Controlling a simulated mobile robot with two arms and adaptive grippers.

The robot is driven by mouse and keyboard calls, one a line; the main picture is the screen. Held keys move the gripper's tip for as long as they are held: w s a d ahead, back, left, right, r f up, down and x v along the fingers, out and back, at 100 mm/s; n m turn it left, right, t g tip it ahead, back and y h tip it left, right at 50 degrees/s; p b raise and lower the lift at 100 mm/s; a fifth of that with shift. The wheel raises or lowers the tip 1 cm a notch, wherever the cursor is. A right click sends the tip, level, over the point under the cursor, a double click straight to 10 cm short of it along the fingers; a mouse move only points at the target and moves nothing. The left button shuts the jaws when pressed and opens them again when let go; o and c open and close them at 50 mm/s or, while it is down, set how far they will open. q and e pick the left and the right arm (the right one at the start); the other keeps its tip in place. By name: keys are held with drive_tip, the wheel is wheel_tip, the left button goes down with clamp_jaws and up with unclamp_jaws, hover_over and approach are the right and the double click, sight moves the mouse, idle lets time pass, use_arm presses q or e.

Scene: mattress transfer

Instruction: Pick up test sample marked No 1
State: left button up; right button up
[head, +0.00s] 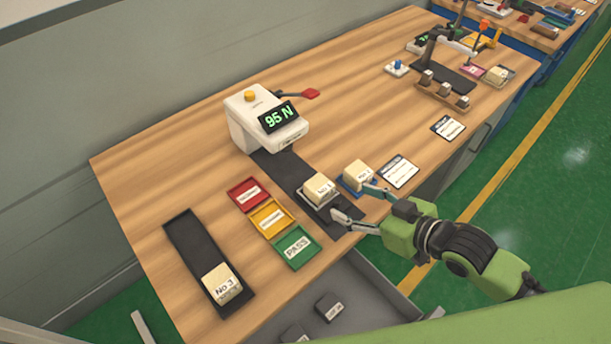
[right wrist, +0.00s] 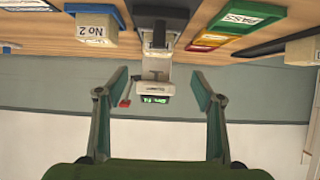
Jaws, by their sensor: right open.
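The sample marked No 1 (head: 320,187) is a pale block in a small light holder on the dark strip in front of the tester. My right gripper (head: 357,203) is open and empty. Its fingers point toward the block from the front right, apart from each other. In the right wrist view the open fingers (right wrist: 160,85) show with nothing between them; I cannot make out the No 1 block there. The No 2 block (head: 357,173) sits on a blue base just right of No 1, and shows in the right wrist view (right wrist: 95,26). My left gripper is not in view.
The white tester (head: 250,122) reads 95 N. Red (head: 233,189), yellow (head: 262,205) and green PASS (head: 306,232) trays lie left of the strip. The No 3 block (head: 221,283) sits in a black tray. An open drawer (head: 365,290) is below the front edge.

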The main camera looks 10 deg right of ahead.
sight(322, 186)
drive_tip(key=x, duration=0.7)
drive_tip(key=shift+w+a+p, duration=0.1)
drive_tip(key=shift+w+p, duration=0.2)
drive_tip(key=shift+p, duration=0.05)
drive_tip(key=shift+w+a+f, duration=0.2)
drive_tip(key=shift+w+f, duration=0.05)
drive_tip(key=shift+w+a+f, duration=0.15)
drive_tip(key=shift+w+a, duration=0.1)
drive_tip(key=shift+w, duration=0.2)
drive_tip(key=p+x, duration=0.1)
drive_tip(key=x, duration=0.2)
drive_tip(key=shift+w, duration=0.25)
drive_tip(key=shift+w+a+f, duration=0.25)
drive_tip(key=shift+w+f, duration=0.05)
drive_tip(key=shift+f, duration=0.05)
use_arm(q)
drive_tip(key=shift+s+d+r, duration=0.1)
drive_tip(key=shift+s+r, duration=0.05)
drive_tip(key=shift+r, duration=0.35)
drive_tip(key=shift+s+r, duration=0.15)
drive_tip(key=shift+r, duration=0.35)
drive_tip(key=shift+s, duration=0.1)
use_arm(e)
drive_tip(key=c, duration=1.2)
